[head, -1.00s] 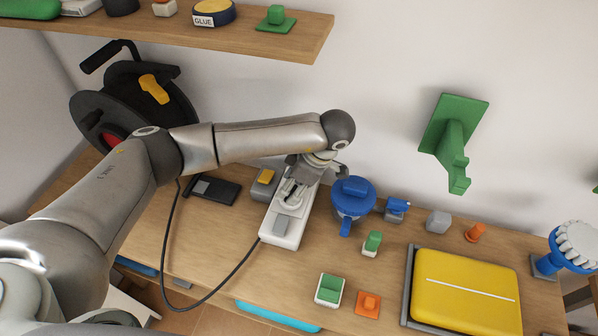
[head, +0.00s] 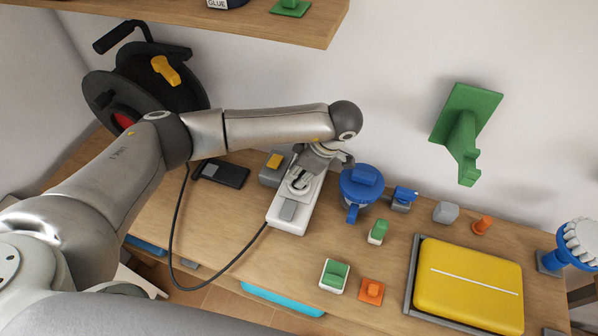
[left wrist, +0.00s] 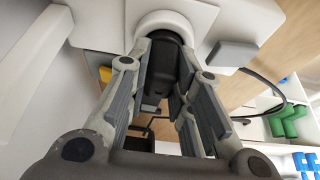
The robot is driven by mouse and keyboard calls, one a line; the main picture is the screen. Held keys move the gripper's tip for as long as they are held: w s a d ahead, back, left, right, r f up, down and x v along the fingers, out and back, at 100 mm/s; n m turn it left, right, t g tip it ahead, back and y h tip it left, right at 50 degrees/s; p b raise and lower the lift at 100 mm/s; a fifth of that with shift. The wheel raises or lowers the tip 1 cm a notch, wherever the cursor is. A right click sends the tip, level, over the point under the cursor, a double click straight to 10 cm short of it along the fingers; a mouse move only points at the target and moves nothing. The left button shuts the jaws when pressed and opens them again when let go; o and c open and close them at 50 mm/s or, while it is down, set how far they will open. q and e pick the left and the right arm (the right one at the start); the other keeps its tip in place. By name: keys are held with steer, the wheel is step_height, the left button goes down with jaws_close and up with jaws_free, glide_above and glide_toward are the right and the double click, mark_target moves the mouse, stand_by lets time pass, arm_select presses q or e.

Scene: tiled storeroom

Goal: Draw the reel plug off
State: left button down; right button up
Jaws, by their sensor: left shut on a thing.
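A white socket strip (head: 286,223) lies on the wooden bench, with a grey block at its near end. In the left wrist view the black plug (left wrist: 167,57) sits at a round white socket of the strip (left wrist: 232,15). My left gripper (head: 302,181) is over the strip's far half. In the left wrist view its fingers (left wrist: 167,85) are either side of the plug and shut on it. The head view hides the plug behind the gripper. The black cable reel (head: 140,90) stands at the back left. My right gripper is out of view.
Right of the strip stand a blue lidded pot (head: 360,185), small coloured blocks and a yellow case (head: 468,285). Left are a grey box with a yellow top (head: 272,168) and a black device (head: 222,173). A shelf (head: 290,25) hangs above. A black cable (head: 180,245) loops over the bench's front edge.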

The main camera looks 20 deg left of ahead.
arm_select(q)
steer(key=shift+r+p, duration=1)
steer(key=shift+r, duration=1.15)
